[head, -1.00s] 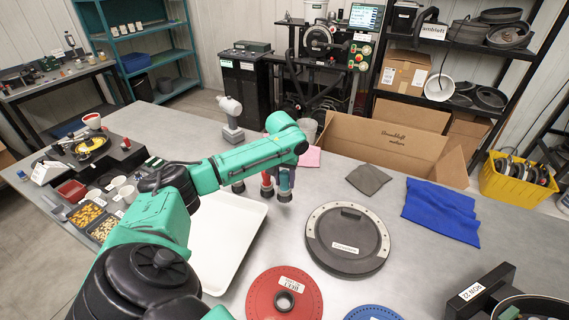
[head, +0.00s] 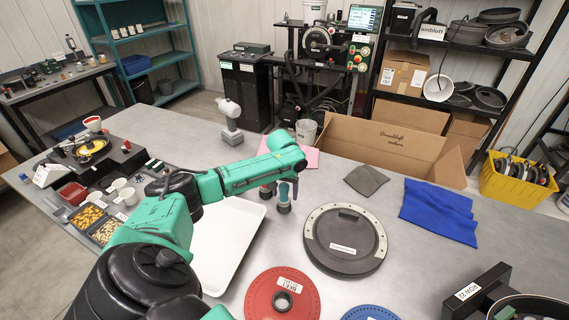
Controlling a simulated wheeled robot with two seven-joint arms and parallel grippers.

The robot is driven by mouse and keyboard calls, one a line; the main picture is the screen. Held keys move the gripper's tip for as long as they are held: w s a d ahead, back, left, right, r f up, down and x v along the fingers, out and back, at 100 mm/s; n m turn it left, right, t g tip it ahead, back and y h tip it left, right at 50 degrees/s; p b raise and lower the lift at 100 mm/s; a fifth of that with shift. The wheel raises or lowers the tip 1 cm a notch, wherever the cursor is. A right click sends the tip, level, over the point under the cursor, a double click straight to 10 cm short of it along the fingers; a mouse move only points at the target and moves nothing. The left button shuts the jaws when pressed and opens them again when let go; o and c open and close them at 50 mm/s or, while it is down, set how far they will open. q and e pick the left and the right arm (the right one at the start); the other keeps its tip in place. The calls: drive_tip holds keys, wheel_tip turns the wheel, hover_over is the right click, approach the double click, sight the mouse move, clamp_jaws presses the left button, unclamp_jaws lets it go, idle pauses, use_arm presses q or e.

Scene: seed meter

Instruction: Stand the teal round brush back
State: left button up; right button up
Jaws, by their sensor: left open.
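The teal round brush (head: 284,193) stands upright, or nearly so, dark end down, just below the end of my left arm in the head view. Its upper part is hidden by the arm. My left gripper (head: 285,181) is open at the brush's upper part, mostly hidden behind my wrist. I cannot tell whether the fingers touch the brush. A reddish dark-ended piece (head: 267,190) stands close to its left, partly covered by the arm. My right gripper is not in view.
A white tray (head: 232,262) lies in front of the arm. A dark round disc (head: 345,258) lies right of the brush, a red disc (head: 262,300) nearer. A grey cloth (head: 366,180), blue cloth (head: 438,210) and open cardboard box (head: 380,150) are farther right.

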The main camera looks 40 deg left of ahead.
use_arm(q)
drive_tip(key=r, duration=0.3)
drive_tip(key=s+r+b, duration=0.1)
drive_tip(key=r, duration=0.3)
drive_tip(key=r+b, duration=0.1)
drive_tip(key=r, duration=0.3)
drive_tip(key=shift+s+d, duration=0.15)
drive_tip(key=shift+d, duration=0.2)
drive_tip(key=shift+r, duration=0.55)
